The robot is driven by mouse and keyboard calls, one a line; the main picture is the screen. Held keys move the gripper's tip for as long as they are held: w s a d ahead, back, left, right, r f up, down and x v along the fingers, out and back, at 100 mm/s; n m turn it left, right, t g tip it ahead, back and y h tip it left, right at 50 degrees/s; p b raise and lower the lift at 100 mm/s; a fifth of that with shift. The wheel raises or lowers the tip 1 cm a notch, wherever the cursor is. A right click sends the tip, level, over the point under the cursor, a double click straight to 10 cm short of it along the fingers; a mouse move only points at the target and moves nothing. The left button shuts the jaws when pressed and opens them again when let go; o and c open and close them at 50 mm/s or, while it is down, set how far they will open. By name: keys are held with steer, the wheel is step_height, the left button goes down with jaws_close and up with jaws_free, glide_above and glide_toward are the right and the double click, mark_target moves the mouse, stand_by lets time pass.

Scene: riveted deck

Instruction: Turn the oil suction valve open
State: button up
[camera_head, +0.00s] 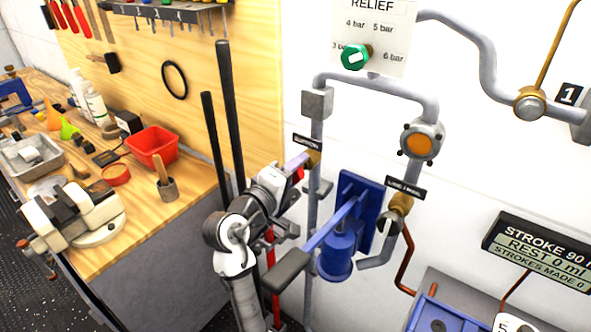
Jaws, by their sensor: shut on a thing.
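The oil suction valve (314,158) is a small brass body on the grey vertical pipe, just below a black label reading "SUCTION" (308,142). A pale purple lever (296,163) reaches from it to the left, towards my gripper. My gripper (293,173) is at this lever, left of the brass body, and is shut on it. A small red patch shows at the fingertips. The fingers partly cover the lever, so its exact angle is hard to tell.
A blue hand pump (337,250) with a black-gripped lever (283,270) stands close below and right of my gripper. A second brass valve (402,203) is further right. A green relief knob (355,57) is above. A cluttered wooden workbench (120,240) fills the left.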

steer(key=shift+n, duration=0.4)
steer(key=o, duration=1)
steer(key=shift+r, duration=0.1)
steer(key=o, duration=0.4)
steer(key=r, duration=0.5)
steer(key=r+b, duration=0.1)
steer(key=r, duration=0.1)
steer(key=shift+w+a+r, duration=0.25)
steer(key=shift+w, duration=0.15)
steer(key=shift+c, duration=0.2)
steer(key=r, duration=0.1)
steer(key=s+d+r, duration=0.1)
steer(key=r, duration=0.3)
steer(key=shift+s+d+r+b, duration=0.1)
steer(key=shift+s+d+b, duration=0.1)
steer(key=shift+b, duration=0.1)
steer(key=c, duration=0.4)
steer(key=shift+o, duration=0.2)
step_height(320, 180, up, 7)
steer(key=b, duration=0.1)
steer(key=shift+w+a, duration=0.3)
steer(key=shift+a, duration=0.15)
